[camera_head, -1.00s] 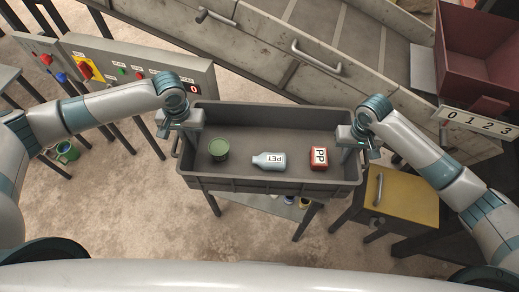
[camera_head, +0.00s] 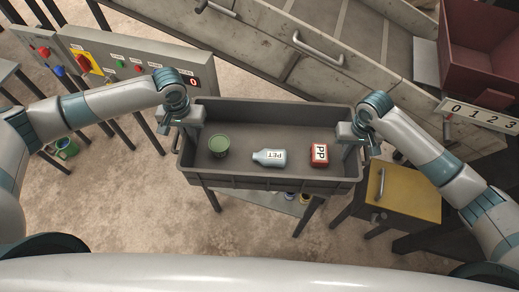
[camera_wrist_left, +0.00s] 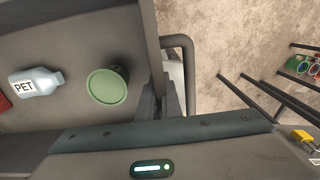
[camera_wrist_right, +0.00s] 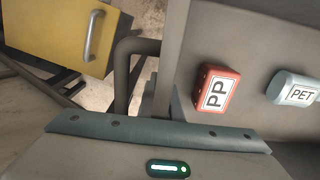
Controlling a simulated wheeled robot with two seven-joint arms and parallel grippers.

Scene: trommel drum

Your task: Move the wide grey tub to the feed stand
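The wide grey tub (camera_head: 270,184) is in front of me in the head view and looks level. It holds a green can (camera_head: 219,146), a pale blue PET bottle (camera_head: 269,157) and a red PP box (camera_head: 319,155). My left gripper (camera_head: 190,140) is shut on the tub's left end, by a handle loop (camera_wrist_left: 190,75). My right gripper (camera_head: 348,150) is shut on its right end, by the other loop (camera_wrist_right: 125,75). The fingertips are partly hidden. A stand with dark legs (camera_head: 308,215) shows beneath the tub; I cannot tell whether they touch, or whether this is the feed stand.
A control panel (camera_head: 130,66) stands at the back left. Beyond the tub is a sloping grey metal housing (camera_head: 270,50) with a handle. A yellow-topped cabinet (camera_head: 415,195) is close on the right. A dark red bin (camera_head: 480,50) is at the upper right. Floor shows at the front left.

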